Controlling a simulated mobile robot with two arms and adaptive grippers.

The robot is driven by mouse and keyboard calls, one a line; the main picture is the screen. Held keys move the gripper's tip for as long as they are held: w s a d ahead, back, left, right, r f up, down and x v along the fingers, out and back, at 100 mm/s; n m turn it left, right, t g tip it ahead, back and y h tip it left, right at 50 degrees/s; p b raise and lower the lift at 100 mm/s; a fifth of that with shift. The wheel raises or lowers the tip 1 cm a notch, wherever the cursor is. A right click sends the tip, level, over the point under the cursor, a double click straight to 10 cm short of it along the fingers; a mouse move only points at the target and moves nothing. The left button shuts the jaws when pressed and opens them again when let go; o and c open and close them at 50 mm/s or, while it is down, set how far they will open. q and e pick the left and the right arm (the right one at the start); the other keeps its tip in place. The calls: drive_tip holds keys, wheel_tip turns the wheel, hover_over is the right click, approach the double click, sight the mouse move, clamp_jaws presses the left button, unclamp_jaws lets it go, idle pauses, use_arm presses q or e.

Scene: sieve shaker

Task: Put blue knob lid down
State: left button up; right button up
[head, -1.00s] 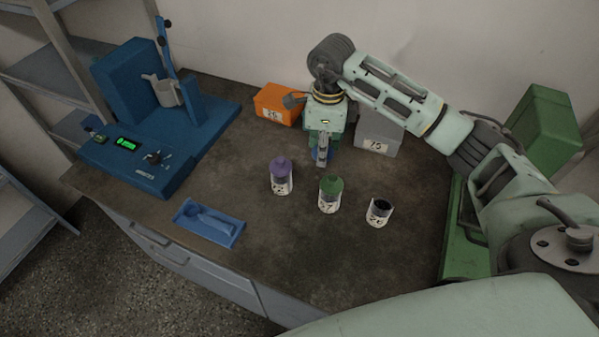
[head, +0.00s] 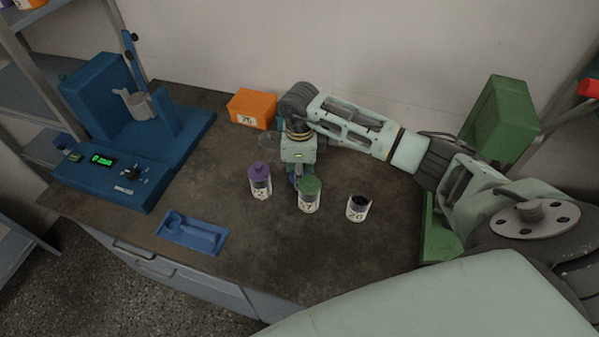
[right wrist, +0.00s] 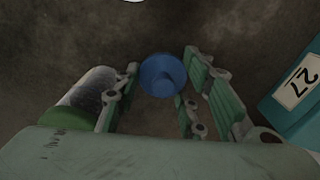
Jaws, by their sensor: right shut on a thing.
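My right gripper (head: 297,179) points down at the table just behind the jars. It is shut on the blue knob lid (right wrist: 162,75), which shows round, knob facing the camera, between the fingers in the right wrist view. In the head view the lid is mostly hidden by the gripper and the green-lidded jar (head: 309,201). I cannot tell whether the lid touches the table. An open jar (head: 357,209) with dark contents, labelled 26, stands to the right. A purple-lidded jar (head: 260,187) stands to the left. My left gripper is not in view.
A blue machine (head: 110,170) with a lit display stands at the left. A blue tray (head: 192,240) lies near the front edge. An orange box (head: 251,108) stands at the back, and a green device (head: 500,120) at the right. Bare table (head: 290,255) lies in front of the jars.

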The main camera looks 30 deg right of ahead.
drive_tip(key=shift+f, duration=0.35)
drive_tip(key=o, duration=0.8)
drive_tip(key=shift+r, duration=0.15)
drive_tip(key=shift+r, duration=0.6)
wheel_tip(320, 180, up, 12)
drive_tip(key=shift+f+b, duration=0.25)
drive_tip(key=shift+b, duration=0.95)
drive_tip(key=shift+f, duration=0.15)
